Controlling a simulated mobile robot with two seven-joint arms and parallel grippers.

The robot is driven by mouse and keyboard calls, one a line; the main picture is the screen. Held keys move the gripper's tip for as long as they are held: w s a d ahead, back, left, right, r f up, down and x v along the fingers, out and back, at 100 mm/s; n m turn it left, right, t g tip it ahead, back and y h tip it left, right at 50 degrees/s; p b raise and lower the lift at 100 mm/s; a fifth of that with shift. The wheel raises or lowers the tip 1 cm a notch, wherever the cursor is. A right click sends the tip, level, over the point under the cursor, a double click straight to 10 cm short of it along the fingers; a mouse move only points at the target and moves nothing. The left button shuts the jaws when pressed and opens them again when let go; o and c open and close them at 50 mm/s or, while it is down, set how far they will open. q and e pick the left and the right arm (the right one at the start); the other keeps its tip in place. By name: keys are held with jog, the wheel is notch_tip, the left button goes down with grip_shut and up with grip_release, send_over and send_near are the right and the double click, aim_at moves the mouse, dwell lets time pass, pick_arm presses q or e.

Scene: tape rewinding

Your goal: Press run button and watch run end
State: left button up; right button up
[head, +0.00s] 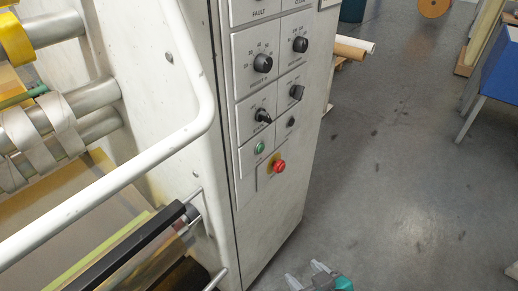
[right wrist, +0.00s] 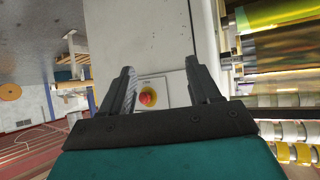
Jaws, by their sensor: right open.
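The machine's control panel (head: 273,100) shows in the head view with several black knobs. A green button (head: 260,148) sits low on it, and a red mushroom button (head: 279,166) on a yellow backing sits just below and to the right. My right gripper (head: 305,276) is at the bottom edge of the head view, below the panel and apart from it. In the right wrist view my right gripper (right wrist: 158,82) is open and empty, with the red button (right wrist: 147,98) showing between its fingers. The green button is not visible there. My left gripper is not in view.
A white bent rail (head: 130,145) crosses in front of the machine's rollers (head: 92,98) at the left. Grey floor (head: 400,170) is open to the right of the machine. A blue panel (head: 500,70) on legs stands at the far right.

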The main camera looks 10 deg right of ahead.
jog(key=shift+c, duration=0.4)
grip_shut()
dwell(0.4)
jog(key=shift+s+f, duration=0.1)
dwell(1.1)
